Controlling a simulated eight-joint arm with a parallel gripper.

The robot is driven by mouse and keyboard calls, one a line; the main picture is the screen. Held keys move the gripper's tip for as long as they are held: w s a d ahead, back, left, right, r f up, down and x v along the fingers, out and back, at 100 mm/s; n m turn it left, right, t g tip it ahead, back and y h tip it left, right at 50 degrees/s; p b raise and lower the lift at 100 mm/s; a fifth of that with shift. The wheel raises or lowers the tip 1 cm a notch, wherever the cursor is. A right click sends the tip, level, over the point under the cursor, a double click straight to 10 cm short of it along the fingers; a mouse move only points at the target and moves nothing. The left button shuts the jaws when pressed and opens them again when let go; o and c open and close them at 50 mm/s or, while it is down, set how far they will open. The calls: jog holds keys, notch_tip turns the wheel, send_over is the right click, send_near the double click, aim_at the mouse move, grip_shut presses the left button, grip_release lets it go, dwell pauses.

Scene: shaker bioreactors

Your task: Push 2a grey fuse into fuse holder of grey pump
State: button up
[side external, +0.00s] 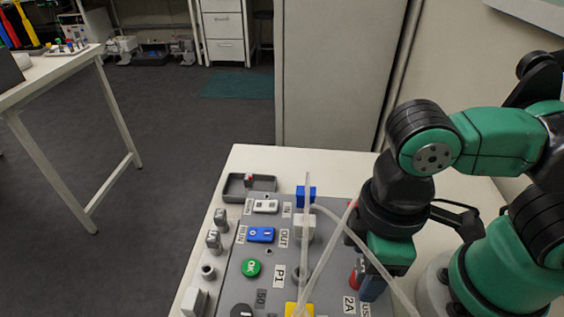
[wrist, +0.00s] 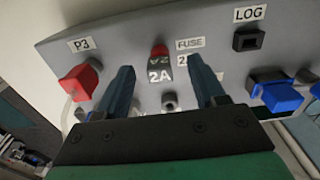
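The 2A fuse (wrist: 159,68) shows in the wrist view as a small block with a red end and a grey face marked 2A. It lies between my gripper's two blue fingers (wrist: 161,63), with a gap on each side. The fingers are apart and hold nothing. A FUSE label (wrist: 190,43) is just right of the fuse, with a 2A label partly hidden by the right finger. I cannot tell how deep the fuse sits in its holder. In the side external view my gripper (side external: 366,285) points down at the right edge of the grey pump panel (side external: 275,215).
A red connector (wrist: 79,82) at P3 is left of the fingers. A blue connector (wrist: 280,95) is to the right, below the LOG port (wrist: 248,39). A small round fitting (wrist: 169,101) lies between the fingers. Pale tubes (side external: 335,215) cross the panel close to my gripper.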

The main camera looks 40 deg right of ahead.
jog(key=shift+r, duration=2.8)
jog(key=w+d+m+t, duration=0.1)
jog(key=w, duration=0.1)
jog(key=w+d+f+m+t+y, duration=0.1)
jog(key=w+d+m, duration=0.1)
jog(key=w, duration=0.1)
jog(key=w+d+m+t, duration=0.1)
jog(key=w, duration=0.2)
jog(key=shift+w+d+f+m, duration=0.15)
jog(key=shift+w+f+m, duration=0.05)
jog(key=shift+f+m, duration=0.2)
jog(key=w+d+m+t+h, duration=0.1)
jog(key=w+d+m+t, duration=0.3)
jog(key=d, duration=0.4)
jog(key=shift+w+d, duration=0.15)
jog(key=shift+w, duration=0.6)
